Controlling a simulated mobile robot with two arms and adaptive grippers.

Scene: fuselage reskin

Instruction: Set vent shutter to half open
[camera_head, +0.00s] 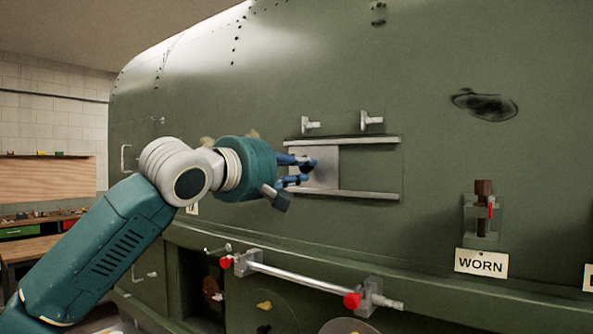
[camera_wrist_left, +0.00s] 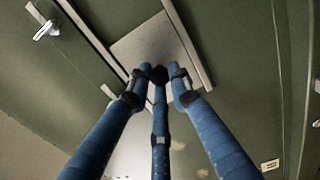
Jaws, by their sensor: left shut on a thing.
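The vent shutter is a light grey sliding plate (camera_head: 328,163) between an upper rail (camera_head: 350,140) and a lower rail (camera_head: 355,194) on the green fuselage. It sits in the left part of the track, and the right part between the rails shows green. My left gripper (camera_head: 307,172) is at the plate with its blue fingers closed around a small dark knob. In the left wrist view, the fingers meet at the knob (camera_wrist_left: 158,75) in front of the plate (camera_wrist_left: 140,45). The fingers hide much of the knob. My right gripper is not in view.
Two light pegs (camera_head: 371,120) stick out above the upper rail. Below runs a bar with red ends (camera_head: 300,278). A bracket with a brown block (camera_head: 483,195) is at the right, above a WORN label (camera_head: 481,263). A workbench (camera_head: 35,245) stands at far left.

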